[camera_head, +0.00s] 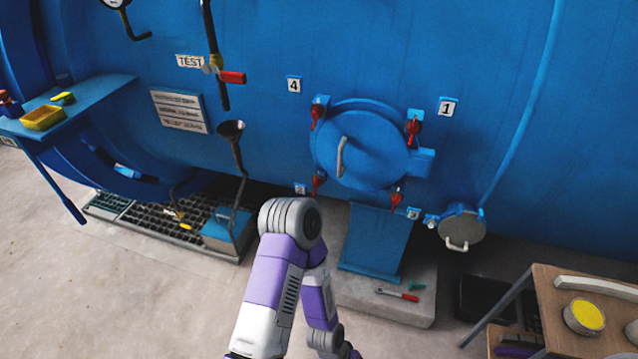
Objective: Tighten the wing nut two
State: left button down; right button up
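A round blue hatch (362,147) with a grey handle (341,157) is shut on the blue vessel. Red wing nuts sit around its rim: upper left (316,115), upper right (413,130), lower left (317,184) and lower right (397,199). The upper plates read 4 (294,85) and 1 (448,107). The lower left plate (300,189) and lower right plate (413,214) are too small to read surely, so I cannot tell which nut is two. One purple and white arm of mine rises from the bottom and bends back down. Neither gripper shows.
A blue pedestal (374,243) stands under the hatch on a pale slab (412,310) with a red-handled tool (397,295). A small round cover (462,229) is at right. A wooden table (552,322) fills the lower right. A blue shelf (95,93) juts out at left.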

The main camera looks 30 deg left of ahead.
aim_at(317, 181)
jog(key=u, duration=2.1)
jog(key=i, duration=0.15)
jog(key=z, duration=0.45)
